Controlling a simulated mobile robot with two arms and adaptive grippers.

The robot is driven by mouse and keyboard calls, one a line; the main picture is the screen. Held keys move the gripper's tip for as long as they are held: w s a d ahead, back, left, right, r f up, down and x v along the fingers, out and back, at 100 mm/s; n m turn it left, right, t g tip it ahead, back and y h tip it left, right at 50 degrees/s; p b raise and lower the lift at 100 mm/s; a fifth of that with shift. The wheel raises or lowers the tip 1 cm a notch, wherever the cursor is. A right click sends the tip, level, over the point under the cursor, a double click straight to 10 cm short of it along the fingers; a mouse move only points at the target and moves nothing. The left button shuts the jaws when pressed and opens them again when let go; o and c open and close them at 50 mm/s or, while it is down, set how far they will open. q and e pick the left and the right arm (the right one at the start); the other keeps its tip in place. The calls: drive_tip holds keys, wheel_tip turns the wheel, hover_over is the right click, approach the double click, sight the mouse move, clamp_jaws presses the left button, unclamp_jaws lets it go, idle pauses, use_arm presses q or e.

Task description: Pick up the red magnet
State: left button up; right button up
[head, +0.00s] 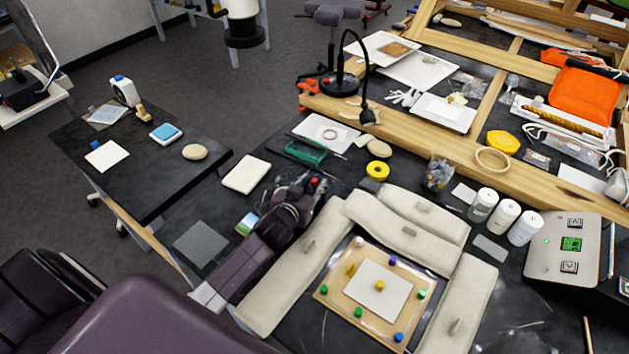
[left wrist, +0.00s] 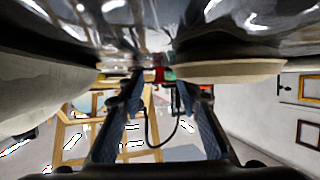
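My left gripper (head: 312,188) reaches in from the lower left, low over the dark table beside the cream padded blocks. A small red piece, which looks like the red magnet (head: 314,184), shows at its fingertips, partly hidden by the gripper. In the left wrist view the two fingers of the left gripper (left wrist: 161,88) stand apart. The red magnet (left wrist: 159,75) shows in the gap between the tips, with no clear contact. My right gripper is not in view.
Cream padded blocks (head: 290,268) surround a wooden board (head: 330,293) with several coloured magnets and a white sheet. A yellow tape roll (head: 378,170), a green tray (head: 305,152) and a white pad (head: 246,174) lie near the gripper. White bottles (head: 504,216) stand to the right.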

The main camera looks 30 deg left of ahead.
use_arm(q)
drive_tip(key=shift+w, duration=0.1)
drive_tip(key=c, duration=0.8)
